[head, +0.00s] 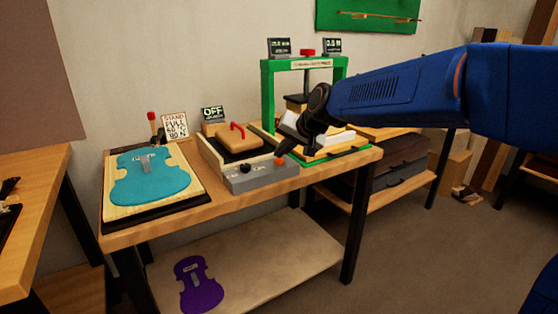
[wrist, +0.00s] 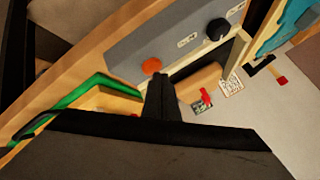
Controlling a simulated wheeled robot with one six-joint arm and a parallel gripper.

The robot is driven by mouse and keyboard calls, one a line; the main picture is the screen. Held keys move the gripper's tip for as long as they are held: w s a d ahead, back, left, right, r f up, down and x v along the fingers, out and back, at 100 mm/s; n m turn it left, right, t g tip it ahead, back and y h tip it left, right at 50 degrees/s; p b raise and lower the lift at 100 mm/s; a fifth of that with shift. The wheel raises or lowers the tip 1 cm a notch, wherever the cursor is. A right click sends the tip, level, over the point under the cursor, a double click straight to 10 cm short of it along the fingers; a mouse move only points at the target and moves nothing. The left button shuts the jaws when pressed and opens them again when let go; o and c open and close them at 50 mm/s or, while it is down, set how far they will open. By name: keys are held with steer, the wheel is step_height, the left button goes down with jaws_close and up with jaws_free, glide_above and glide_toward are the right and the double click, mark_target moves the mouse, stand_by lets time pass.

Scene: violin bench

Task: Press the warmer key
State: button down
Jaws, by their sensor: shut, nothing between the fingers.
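The warmer is a low box with a grey front panel (head: 264,178) on the bench. The panel carries a dark round knob (head: 246,168), which also shows in the wrist view (wrist: 218,29), and a round orange-red key (wrist: 151,66). A small display (head: 212,114) behind the warmer reads OFF. My gripper (head: 286,150) is shut and empty, reaching down to the panel's right end. In the wrist view my shut fingers (wrist: 160,80) end right beside the key. I cannot tell whether they touch it.
A green press frame (head: 267,95) stands right of the warmer, close to my gripper. A turquoise violin-shaped plate (head: 150,178) lies on a board at the left. A purple violin shape (head: 198,284) is on the lower shelf. The floor in front of the bench is clear.

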mark_target(282, 161)
steer(key=shift+f, duration=0.45)
stand_by(0.6)
steer(key=shift+r, duration=0.4)
steer(key=shift+r, duration=3.05)
